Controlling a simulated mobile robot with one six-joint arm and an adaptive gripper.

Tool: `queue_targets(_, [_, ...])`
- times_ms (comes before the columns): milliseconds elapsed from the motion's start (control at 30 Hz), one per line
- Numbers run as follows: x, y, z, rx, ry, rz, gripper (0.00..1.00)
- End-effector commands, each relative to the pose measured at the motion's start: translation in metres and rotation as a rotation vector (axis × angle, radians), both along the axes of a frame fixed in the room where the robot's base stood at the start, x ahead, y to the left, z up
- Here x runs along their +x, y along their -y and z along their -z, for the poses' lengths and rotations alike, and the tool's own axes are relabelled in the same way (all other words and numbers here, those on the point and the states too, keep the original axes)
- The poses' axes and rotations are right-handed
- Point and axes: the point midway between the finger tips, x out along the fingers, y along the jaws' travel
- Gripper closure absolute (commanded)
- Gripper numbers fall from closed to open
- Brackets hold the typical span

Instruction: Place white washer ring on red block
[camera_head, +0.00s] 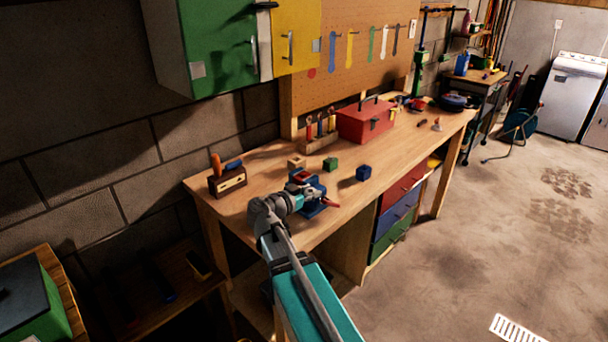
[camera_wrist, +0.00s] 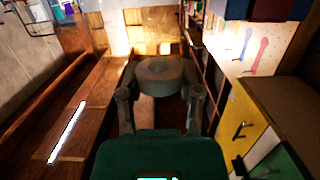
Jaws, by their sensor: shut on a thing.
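My gripper (camera_wrist: 160,77) is shut on a thick round disc-like thing, which I take for the washer ring (camera_wrist: 162,84). It looks grey-brown in the shade, with a small darker spot in the middle of its face. In the wrist view one finger is on each side of it. In the head view my arm reaches over the front of the workbench by the blue vise (camera_head: 313,207), and the ring cannot be made out there. A small red patch shows beside the vise; I cannot tell whether it is the red block.
On the workbench (camera_head: 262,177) stand a wooden block (camera_head: 296,163), a green block (camera_head: 331,165), a blue block (camera_head: 363,173), a red toolbox (camera_head: 362,125) and a tool holder (camera_head: 228,181). Green and yellow cabinets (camera_head: 222,45) hang above. The bench's right front is mostly clear.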

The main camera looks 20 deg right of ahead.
Motion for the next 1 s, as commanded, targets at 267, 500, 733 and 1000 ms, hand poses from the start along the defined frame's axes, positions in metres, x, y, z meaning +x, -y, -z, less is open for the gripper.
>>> queue_targets(267, [0.001,-0.006,-0.042,0.0,0.001,0.001,0.76])
queue_targets(500, [0.002,-0.013,-0.081,0.001,0.0,0.003,0.76])
queue_targets(733, [0.002,-0.018,-0.107,0.001,0.0,0.005,0.76])
queue_targets(1000, [0.002,-0.021,-0.115,0.001,0.001,0.006,0.76])
